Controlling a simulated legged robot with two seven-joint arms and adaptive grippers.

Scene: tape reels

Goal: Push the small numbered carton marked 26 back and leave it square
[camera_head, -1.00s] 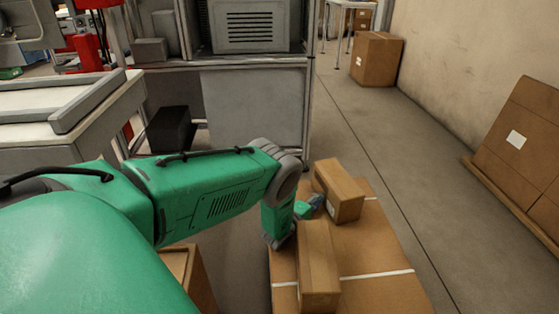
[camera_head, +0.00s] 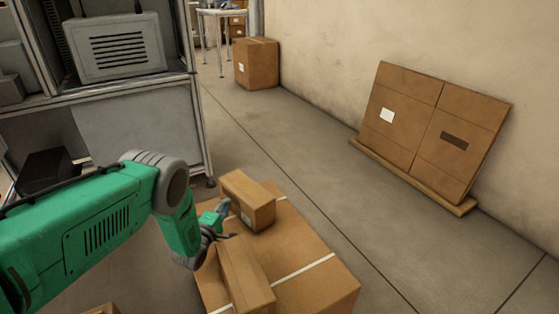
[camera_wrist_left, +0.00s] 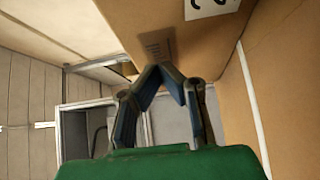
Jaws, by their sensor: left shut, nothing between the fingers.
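Two small brown cartons lie on a large carton (camera_head: 315,275) with a pale tape strip. The rear small carton (camera_head: 250,192) has a white label on its near end. The front small carton (camera_head: 246,275) lies nearer to me, partly cut off by the frame's bottom. My left gripper (camera_head: 226,209) is shut and empty, at the left side of the rear carton. In the left wrist view, the closed fingertips (camera_wrist_left: 165,68) are before a carton face (camera_wrist_left: 140,25) whose label (camera_wrist_left: 208,8) is cut off, so its number is unreadable. I cannot tell whether they touch. My right gripper is out of view.
A metal rack (camera_head: 140,120) stands to the left, close to my arm. Flattened cardboard panels (camera_head: 430,135) lean on the wall at right. Another carton (camera_head: 257,63) stands farther back by the wall. The floor right of the large carton is clear.

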